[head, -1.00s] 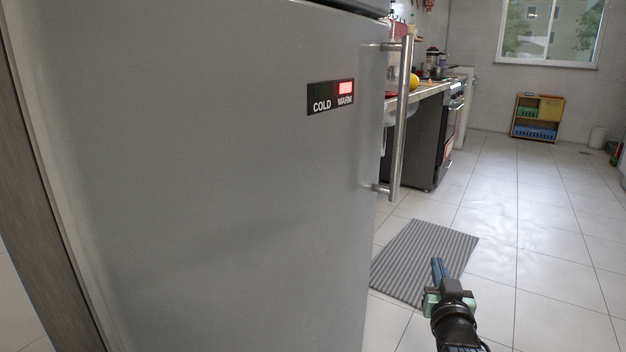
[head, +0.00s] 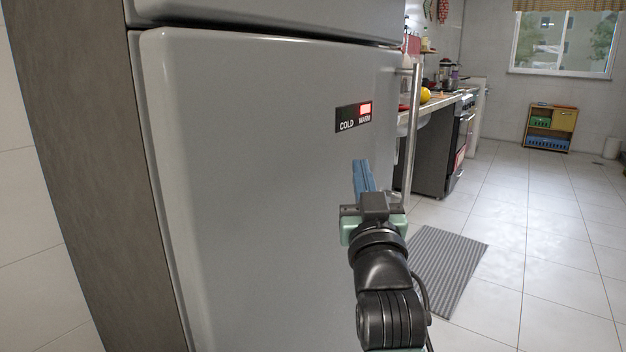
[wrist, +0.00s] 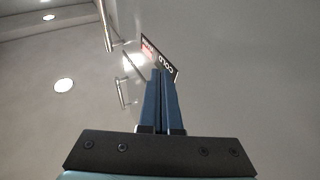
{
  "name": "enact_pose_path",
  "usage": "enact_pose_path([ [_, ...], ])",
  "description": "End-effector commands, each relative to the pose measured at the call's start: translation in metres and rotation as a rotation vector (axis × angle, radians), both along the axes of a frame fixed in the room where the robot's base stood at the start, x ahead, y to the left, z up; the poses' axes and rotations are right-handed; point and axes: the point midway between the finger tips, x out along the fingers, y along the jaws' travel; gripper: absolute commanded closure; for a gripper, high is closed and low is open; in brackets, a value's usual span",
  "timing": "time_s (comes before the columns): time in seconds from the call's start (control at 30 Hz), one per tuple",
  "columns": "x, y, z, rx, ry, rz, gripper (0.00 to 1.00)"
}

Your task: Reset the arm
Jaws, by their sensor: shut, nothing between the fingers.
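My gripper (head: 363,176) is in front of the grey fridge door (head: 250,200) in the head view, with its blue fingers pointing up just below the COLD/WARM label (head: 353,117). The fingers are together and hold nothing. In the wrist view the closed blue fingers (wrist: 160,75) reach up toward the same label (wrist: 160,58), which shows a lit red part. I cannot tell whether the fingertips touch the door. The door is shut.
The vertical metal door handle (head: 411,135) stands just right of my gripper. A striped grey mat (head: 450,268) lies on the tiled floor. A counter and stove (head: 462,130) stand behind. Open floor (head: 550,230) extends to the right.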

Motion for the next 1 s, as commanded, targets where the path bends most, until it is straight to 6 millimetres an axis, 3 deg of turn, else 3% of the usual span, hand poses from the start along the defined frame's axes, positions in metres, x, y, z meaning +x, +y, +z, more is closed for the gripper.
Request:
enact_pose_path([
  [0.03,-0.02,0.021,0.038,-0.003,-0.054,0.021,1.0],
  [0.23,-0.11,0.064,0.14,-0.006,-0.231,0.045,1.0],
  [0.4,-0.187,0.075,0.194,0.008,-0.349,0.035,1.0],
  [0.6,-0.267,0.075,0.233,0.034,-0.458,0.009,1.0],
  [1.0,-0.263,0.074,0.341,0.031,-0.453,0.007,1.0],
])
